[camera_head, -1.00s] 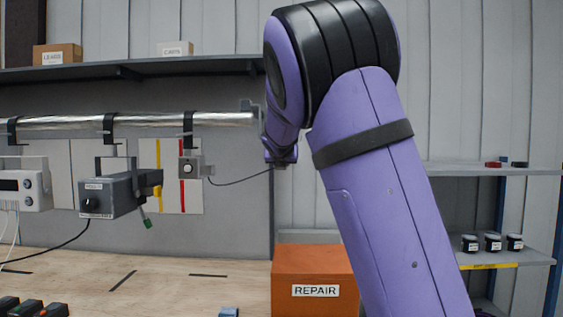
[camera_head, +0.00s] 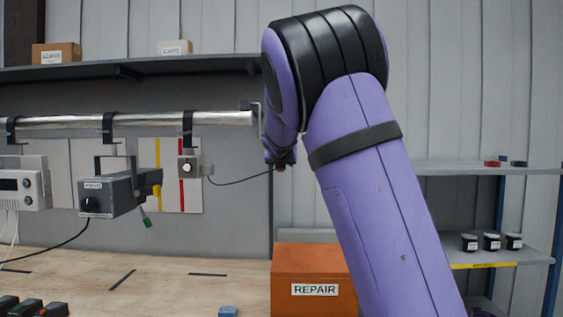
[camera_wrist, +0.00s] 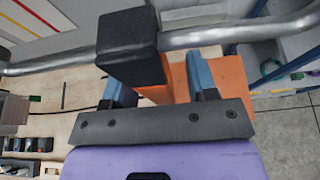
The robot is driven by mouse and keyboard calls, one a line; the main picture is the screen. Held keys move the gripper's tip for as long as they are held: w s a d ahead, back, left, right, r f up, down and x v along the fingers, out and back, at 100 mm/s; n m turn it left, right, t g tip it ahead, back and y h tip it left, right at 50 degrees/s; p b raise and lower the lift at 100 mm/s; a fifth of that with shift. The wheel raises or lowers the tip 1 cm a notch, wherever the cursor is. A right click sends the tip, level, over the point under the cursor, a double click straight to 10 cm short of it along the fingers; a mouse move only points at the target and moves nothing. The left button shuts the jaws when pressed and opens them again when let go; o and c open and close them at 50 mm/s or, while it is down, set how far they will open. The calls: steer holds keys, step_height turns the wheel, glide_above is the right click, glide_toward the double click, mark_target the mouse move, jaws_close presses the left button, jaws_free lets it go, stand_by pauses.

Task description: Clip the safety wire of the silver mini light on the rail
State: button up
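The silver mini light (camera_head: 188,167) is a small grey box hanging from the rail (camera_head: 60,122) by a black clamp, near the rail's right end. Its thin dark safety wire (camera_head: 235,182) sags rightward to my gripper (camera_head: 281,163), which is right of the rail's end and below it. The clip is apart from the rail; the exact contact is partly hidden.
A dark grey unit (camera_head: 108,195) and a pale unit with dials (camera_head: 22,190) hang further left on the rail. An orange REPAIR box (camera_head: 313,293) stands on the bench (camera_head: 170,285) below my arm. A shelf (camera_head: 130,69) runs above the rail.

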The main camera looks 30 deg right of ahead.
steer(key=shift+s+a, duration=0.1)
steer(key=shift+s+a+r, duration=0.25)
steer(key=shift+s+a, duration=0.1)
steer(key=v, duration=0.9)
stand_by(0.9)
steer(key=shift+s, duration=0.2)
